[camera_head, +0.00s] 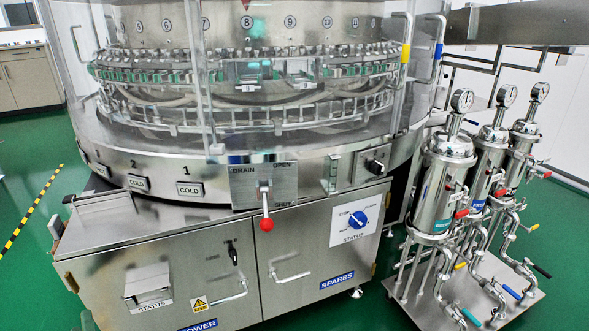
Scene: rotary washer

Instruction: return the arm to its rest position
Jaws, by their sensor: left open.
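My left gripper barely shows, if at all. A small grey piece at the bottom left edge, beside the cabinet, may be part of that arm, but I cannot make out fingers. I see nothing held in it and no contact with the washer. My right gripper does not show. The rotary washer (255,135) fills the middle, with its clear guard and numbered ring above a steel base. A red-knobbed lever (266,224) hangs down on the drain plate (248,186).
Below stands a steel cabinet (150,262) with door handles and a blue status dial (357,220). At right, three filter canisters (443,180) with gauges, pipes and valves stand on a metal base (408,303). Green floor (28,190) is open at left, crossed by yellow-black tape (32,208).

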